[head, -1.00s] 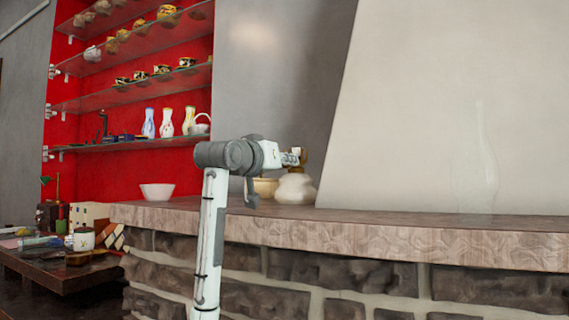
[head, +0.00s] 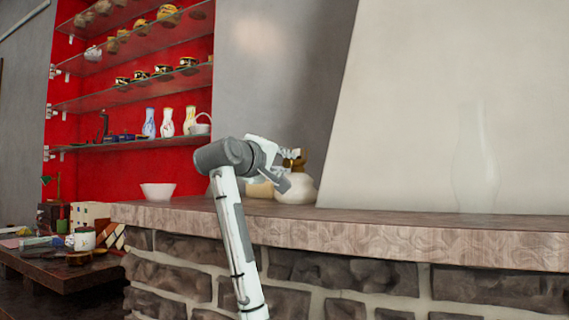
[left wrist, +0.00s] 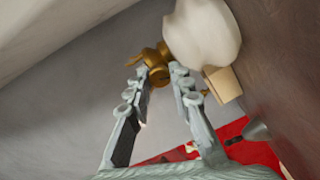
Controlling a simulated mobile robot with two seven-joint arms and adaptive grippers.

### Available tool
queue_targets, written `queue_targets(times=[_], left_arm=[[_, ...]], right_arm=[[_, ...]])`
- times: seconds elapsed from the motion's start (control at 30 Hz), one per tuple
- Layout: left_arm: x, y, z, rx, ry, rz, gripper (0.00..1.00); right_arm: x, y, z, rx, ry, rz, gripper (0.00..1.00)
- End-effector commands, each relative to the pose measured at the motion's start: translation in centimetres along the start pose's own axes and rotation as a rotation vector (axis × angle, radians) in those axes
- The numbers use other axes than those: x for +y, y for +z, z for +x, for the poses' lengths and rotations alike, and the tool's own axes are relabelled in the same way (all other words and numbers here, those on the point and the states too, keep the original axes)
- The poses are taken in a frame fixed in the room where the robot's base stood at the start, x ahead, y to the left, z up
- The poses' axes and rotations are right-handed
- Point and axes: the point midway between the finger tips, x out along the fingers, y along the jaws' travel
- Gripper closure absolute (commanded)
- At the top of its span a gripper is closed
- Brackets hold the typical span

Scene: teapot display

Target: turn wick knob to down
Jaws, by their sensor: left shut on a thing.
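An oil lamp with a round white base (head: 297,189) and a brass burner (head: 299,160) stands on the stone ledge. In the left wrist view the white base (left wrist: 203,32) is at the top and the brass burner (left wrist: 152,57) is beside it. My left gripper (head: 291,154) is at the burner. In the left wrist view its fingertips (left wrist: 160,78) are on either side of a small brass piece, the wick knob (left wrist: 159,77), and shut on it. The fingers partly hide the knob, so its turn angle is unclear. My right gripper is not in view.
A clear glass chimney (head: 479,165) stands on the stone ledge (head: 420,232) at the right. Glass shelves with vases are behind. A cluttered wooden table (head: 65,258) is at the lower left.

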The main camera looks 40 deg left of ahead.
Motion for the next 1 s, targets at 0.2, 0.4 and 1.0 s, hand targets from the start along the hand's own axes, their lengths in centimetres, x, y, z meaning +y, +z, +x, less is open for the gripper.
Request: queue_targets(times=[0.2,0.4,1.0], left_arm=[[0.07,0.01,-0.03,0.0,0.003,-0.208,1.0],[0.02,-0.03,-0.05,0.001,0.004,-0.398,1.0],[-0.11,0.08,-0.06,-0.001,0.003,-0.967,1.0]], right_arm=[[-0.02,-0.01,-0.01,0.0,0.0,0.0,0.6],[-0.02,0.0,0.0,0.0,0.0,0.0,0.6],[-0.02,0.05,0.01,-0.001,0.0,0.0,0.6]])
